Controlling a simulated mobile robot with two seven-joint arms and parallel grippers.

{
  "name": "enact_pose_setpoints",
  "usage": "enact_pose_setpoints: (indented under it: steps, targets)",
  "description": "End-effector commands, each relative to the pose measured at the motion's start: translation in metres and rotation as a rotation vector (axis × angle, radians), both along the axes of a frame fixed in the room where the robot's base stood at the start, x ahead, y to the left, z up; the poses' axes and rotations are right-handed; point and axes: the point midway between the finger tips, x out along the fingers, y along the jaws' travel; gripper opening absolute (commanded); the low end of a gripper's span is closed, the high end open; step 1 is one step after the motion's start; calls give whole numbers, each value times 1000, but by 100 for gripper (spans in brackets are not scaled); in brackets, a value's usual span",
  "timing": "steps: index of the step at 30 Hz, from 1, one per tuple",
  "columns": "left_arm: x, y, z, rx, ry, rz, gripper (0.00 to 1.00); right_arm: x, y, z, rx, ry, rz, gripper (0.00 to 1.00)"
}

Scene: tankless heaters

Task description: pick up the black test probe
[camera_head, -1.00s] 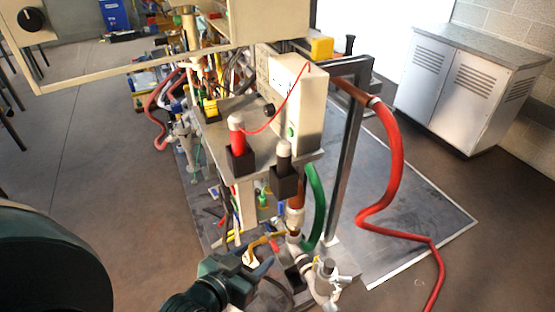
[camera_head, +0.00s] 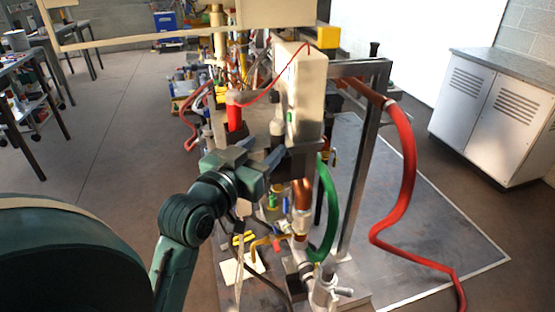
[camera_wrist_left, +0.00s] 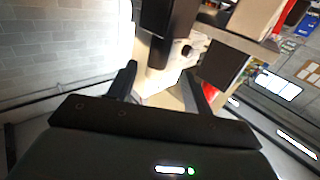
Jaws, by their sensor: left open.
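The black test probe (camera_head: 277,128) stands upright at the front edge of the bench, with a pale cap and a dark lower part. My left gripper (camera_head: 264,172) is open just in front of and below it, hiding much of its lower part. I cannot tell whether the fingers touch it. The red probe (camera_head: 235,117) stands in a black block to its left. In the left wrist view, my left gripper's fingers (camera_wrist_left: 158,92) are apart, with a dark upright shape above and between them; I cannot tell if this is the probe. My right gripper is not in view.
A pale meter box (camera_head: 306,90) with a red lead stands right behind the probe. A metal frame (camera_head: 366,150), a red hose (camera_head: 405,160) and a green hose (camera_head: 329,205) are to the right. Pipes and fittings crowd below. Open floor (camera_head: 120,150) lies left.

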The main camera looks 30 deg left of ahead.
Motion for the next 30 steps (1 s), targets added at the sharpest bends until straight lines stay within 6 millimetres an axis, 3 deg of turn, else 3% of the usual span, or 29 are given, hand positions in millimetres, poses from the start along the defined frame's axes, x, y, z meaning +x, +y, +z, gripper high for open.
enact_pose_setpoints:
  steps: [2,10,20,28,30]
  targets:
    - [5,1,-3,0,-5,1,51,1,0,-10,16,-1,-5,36]
    - [15,1,1,-2,0,2,51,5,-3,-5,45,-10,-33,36]
    - [59,2,1,-1,1,2,51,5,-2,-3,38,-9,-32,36]
    - [62,2,0,-1,0,2,51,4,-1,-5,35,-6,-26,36]
    - [61,2,0,-1,0,1,45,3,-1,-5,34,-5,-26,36]
